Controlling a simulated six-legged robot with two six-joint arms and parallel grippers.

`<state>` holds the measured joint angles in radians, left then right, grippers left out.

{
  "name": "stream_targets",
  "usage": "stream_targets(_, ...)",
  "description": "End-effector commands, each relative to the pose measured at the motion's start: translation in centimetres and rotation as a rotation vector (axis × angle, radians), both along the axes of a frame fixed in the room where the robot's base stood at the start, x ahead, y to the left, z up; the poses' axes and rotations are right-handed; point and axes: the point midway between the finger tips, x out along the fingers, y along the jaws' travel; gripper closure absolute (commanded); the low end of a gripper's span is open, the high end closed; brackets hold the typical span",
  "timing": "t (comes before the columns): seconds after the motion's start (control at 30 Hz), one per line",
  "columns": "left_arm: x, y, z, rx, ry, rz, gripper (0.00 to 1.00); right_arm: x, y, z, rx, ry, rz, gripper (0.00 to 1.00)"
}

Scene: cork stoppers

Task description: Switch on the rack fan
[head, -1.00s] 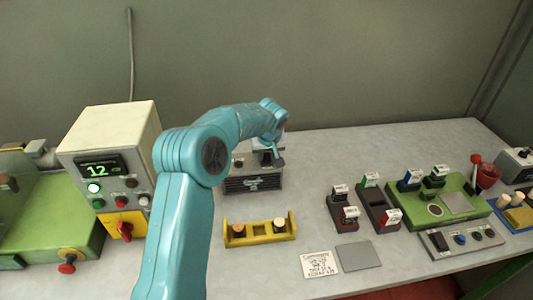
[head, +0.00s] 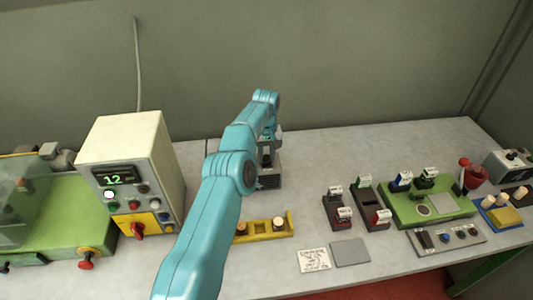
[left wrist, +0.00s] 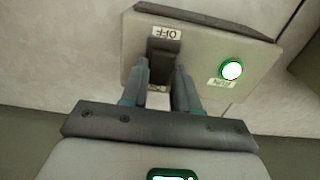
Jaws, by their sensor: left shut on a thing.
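The rack fan's grey box (head: 268,182) stands at the back of the table, partly hidden by my left arm. In the left wrist view its pale top panel (left wrist: 200,52) carries a dark switch (left wrist: 163,48), an upside-down "OFF" label (left wrist: 166,33) and a green lamp (left wrist: 231,70) that glows brightly. My left gripper (head: 268,148) is at the top of the box. In the left wrist view its two fingers (left wrist: 161,72) are shut on the dark switch, one on each side. Part of the switch is hidden between them. My right gripper is not in view.
A control cabinet (head: 134,165) with a lit "12" display stands to the left. A yellow holder (head: 257,235) with cork stoppers is in front of the fan box, partly behind my arm. Dark trays (head: 339,212) and a green station (head: 459,201) stand to the right.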

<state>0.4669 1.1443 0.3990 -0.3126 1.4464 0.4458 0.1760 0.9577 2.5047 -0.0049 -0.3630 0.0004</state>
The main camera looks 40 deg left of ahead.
Motion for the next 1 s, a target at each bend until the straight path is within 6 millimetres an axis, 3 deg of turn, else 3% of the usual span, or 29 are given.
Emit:
stream_targets(0.3, 0.0, 0.1, 0.3, 0.001, -0.003, 0.001, 1.0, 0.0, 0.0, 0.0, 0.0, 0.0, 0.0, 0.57)
stream_targets(0.33, 0.0, 0.1, 0.3, 0.001, -0.003, 0.001, 0.64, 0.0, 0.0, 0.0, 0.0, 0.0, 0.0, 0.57)
stream_targets(0.4, 0.0, 0.1, 0.2, 0.001, -0.003, 0.001, 0.45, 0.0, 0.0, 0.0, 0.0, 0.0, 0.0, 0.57)
stream_targets(0.77, -0.1, 0.0, 0.6, -0.001, -0.001, -0.001, 0.45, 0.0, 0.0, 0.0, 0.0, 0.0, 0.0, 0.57)
stream_targets(0.87, -0.2, 0.0, 2.1, 0.0, -0.004, -0.002, 0.45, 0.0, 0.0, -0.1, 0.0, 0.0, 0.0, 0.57)
stream_targets(1.0, -0.8, -0.1, 5.6, 0.001, -0.005, -0.004, 0.45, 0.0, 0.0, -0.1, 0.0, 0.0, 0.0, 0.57)
